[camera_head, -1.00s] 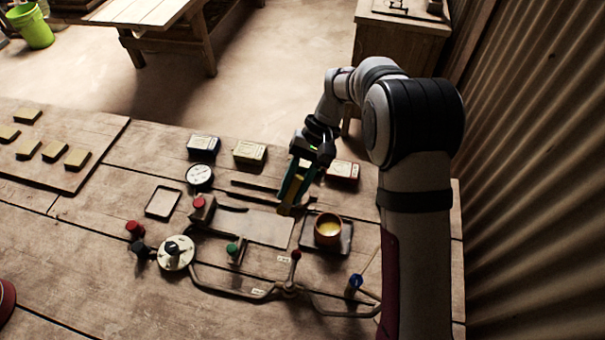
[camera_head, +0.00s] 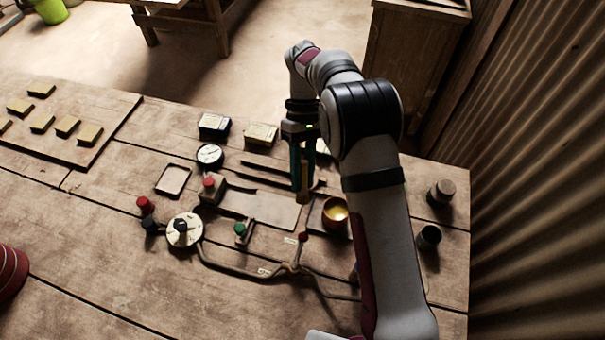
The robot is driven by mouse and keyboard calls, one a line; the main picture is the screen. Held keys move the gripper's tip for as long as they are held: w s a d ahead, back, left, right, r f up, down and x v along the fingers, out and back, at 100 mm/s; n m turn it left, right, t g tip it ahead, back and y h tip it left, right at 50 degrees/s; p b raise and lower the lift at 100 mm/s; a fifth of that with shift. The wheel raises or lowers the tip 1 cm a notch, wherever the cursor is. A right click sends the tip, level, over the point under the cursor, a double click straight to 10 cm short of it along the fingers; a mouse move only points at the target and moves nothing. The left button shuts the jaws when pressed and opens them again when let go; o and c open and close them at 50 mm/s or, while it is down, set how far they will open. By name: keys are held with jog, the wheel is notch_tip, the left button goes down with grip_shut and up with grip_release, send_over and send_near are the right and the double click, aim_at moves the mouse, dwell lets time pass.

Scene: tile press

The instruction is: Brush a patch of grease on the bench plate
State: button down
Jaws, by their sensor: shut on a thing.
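My gripper (camera_head: 299,178), with teal fingers, points down at the right end of the bench plate. It is shut on a brush (camera_head: 303,193), a tan upright piece with a darker lower end. The brush's lower end is at the plate's right edge; I cannot tell whether it touches. The bench plate (camera_head: 262,206) is a flat brownish-grey sheet on the wooden bench. No separate grease patch can be made out on it. A reddish-brown pot (camera_head: 334,215) with yellow grease inside stands just right of the brush, partly beside my arm.
A red button block (camera_head: 211,189), a green button (camera_head: 240,230) and a white dial (camera_head: 184,230) stand left and front of the plate. A bent pipe (camera_head: 235,265) runs in front. A round gauge (camera_head: 209,155) and small boxes (camera_head: 260,135) lie behind. Two dark cups (camera_head: 429,237) stand right.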

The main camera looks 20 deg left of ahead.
jog(key=shift+f, duration=3.85)
jog(key=shift+a+f, duration=0.15)
jog(key=shift+a, duration=3.6)
jog(key=shift+d, duration=3.8)
jog(key=shift+s+a, duration=0.1)
jog(key=shift+s, duration=0.5)
jog(key=shift+a, duration=3.6)
jog(key=shift+d, duration=3.7)
jog(key=shift+r, duration=4.15)
